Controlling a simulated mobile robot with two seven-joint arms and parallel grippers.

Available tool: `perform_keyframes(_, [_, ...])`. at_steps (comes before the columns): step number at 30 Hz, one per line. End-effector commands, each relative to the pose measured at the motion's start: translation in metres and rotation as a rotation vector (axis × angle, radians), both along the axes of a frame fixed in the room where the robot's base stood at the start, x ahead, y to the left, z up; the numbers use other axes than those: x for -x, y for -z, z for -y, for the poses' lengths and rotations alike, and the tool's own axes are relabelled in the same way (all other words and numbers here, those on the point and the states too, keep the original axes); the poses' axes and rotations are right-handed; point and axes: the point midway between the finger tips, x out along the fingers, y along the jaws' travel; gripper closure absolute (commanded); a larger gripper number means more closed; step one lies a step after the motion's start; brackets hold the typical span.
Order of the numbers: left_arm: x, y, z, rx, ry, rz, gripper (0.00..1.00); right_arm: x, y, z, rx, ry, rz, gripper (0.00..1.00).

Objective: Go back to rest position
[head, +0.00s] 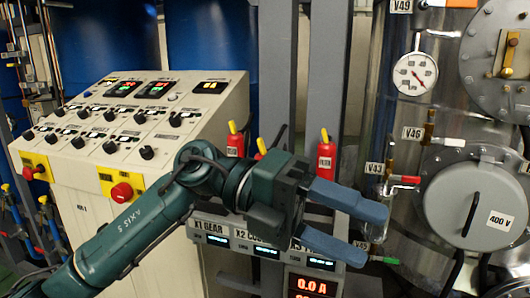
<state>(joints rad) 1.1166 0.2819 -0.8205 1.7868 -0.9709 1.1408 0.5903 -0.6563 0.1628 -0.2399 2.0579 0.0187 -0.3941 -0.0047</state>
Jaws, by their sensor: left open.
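My left gripper (352,225) is open, with its two blue-grey fingers apart and pointing right. Nothing shows between the fingers. My green left arm comes in from the lower left and crosses in front of the control console (130,130). The gripper is in front of the display unit (185,236) and left of the steel vessel (440,110). Part of the display unit is hidden behind the arm and gripper. My right gripper is not in view.
Red emergency buttons (122,192) stick out from the console front. Red valves with yellow handles (235,140) stand behind my arm. A valve with a red handle (404,180), labelled V43, is close to the fingertips. A pressure gauge (415,74) and a round hatch (477,205) are on the vessel.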

Motion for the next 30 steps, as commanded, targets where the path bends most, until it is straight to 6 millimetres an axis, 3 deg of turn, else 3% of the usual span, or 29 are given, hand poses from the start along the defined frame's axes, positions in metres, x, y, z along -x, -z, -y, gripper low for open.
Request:
perform_keyframes(4, [-0.016,-0.001,-0.007,0.301,-0.087,-0.319,0.42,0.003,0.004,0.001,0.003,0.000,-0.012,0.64])
perform_keyframes(7, [-0.039,0.007,-0.021,0.474,-0.198,-0.528,0.42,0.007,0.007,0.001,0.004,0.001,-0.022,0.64])
perform_keyframes(11, [-0.076,0.037,-0.048,0.653,-0.390,-0.805,0.42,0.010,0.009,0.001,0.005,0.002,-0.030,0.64])
perform_keyframes(15, [-0.110,0.100,-0.086,0.780,-0.654,-1.100,0.42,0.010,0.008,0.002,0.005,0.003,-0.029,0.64])
perform_keyframes(17, [-0.119,0.136,-0.104,0.810,-0.780,-1.226,0.42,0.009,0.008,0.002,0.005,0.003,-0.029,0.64])
perform_keyframes(20, [-0.121,0.204,-0.134,0.824,-1.002,-1.433,0.42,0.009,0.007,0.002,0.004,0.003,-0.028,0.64])
perform_keyframes(24, [-0.096,0.302,-0.171,0.771,-1.304,-1.693,0.42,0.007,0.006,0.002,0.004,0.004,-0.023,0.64])
perform_keyframes(27, [-0.062,0.363,-0.193,0.692,-1.494,-1.852,0.42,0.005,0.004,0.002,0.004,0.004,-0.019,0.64])
perform_keyframes(30, [-0.024,0.410,-0.209,0.599,-1.649,-1.980,0.42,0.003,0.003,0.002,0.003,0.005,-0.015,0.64])
